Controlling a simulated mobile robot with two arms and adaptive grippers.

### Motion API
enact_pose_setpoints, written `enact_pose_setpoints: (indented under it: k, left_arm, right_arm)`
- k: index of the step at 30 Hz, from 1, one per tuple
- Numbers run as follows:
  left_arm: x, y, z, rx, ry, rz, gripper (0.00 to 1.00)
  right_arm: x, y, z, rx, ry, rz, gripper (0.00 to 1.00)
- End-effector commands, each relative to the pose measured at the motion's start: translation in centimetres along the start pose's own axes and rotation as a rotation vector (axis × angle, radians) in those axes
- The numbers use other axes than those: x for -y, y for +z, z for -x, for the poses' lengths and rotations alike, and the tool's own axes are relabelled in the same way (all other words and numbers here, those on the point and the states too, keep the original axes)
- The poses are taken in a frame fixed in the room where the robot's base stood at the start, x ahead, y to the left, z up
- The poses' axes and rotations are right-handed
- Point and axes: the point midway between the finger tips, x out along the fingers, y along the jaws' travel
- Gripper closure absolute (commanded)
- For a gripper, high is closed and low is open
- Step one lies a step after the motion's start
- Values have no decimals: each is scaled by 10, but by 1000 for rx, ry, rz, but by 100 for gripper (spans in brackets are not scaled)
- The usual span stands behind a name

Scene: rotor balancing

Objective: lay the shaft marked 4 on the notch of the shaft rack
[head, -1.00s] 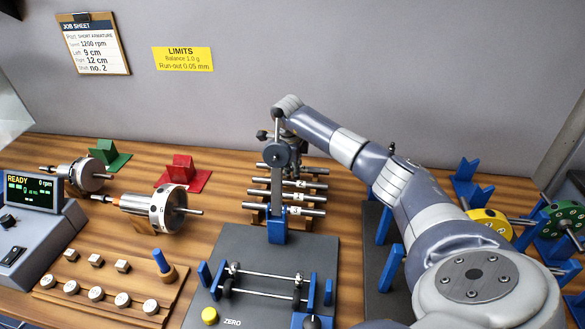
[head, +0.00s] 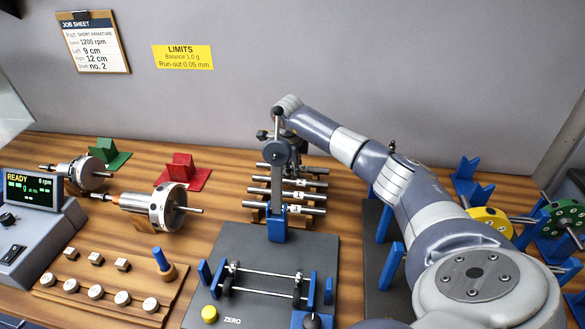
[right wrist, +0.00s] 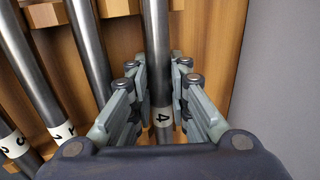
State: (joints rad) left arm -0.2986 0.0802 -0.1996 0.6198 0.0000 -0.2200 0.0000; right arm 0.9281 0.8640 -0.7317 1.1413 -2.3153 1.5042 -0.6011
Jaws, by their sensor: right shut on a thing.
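The shaft marked 4 (right wrist: 157,40) is a grey steel rod with a white label, and it runs between the fingers of my right gripper (right wrist: 159,80) in the right wrist view. The gripper is shut on it beside the label. In the head view, this gripper is largely hidden at the back, behind the dial gauge, above the shafts. The wooden shaft rack (right wrist: 210,50) lies below, with other numbered shafts (right wrist: 88,45) beside shaft 4. Whether shaft 4 rests in its notch or sits just above it, I cannot tell. My left gripper is out of view.
Rotors (head: 165,208) lie to the left, beside red (head: 180,168) and green (head: 105,150) blocks. The grey wall is close behind.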

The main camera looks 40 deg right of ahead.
Motion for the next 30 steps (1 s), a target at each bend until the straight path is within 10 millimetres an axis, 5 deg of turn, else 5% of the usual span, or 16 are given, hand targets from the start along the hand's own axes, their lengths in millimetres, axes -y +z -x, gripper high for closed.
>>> enact_pose_setpoints:
  k: [23,24,26,30]
  left_arm:
    - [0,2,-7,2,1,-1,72]
    - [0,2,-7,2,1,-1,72]
    - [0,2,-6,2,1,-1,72]
    - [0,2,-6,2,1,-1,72]
  right_arm:
    - [-2,0,-10,1,-2,-1,100]
    - [-2,0,-10,1,-2,-1,79]
    - [-2,0,-10,1,-1,-1,65]
    - [-3,0,-10,0,0,0,60]
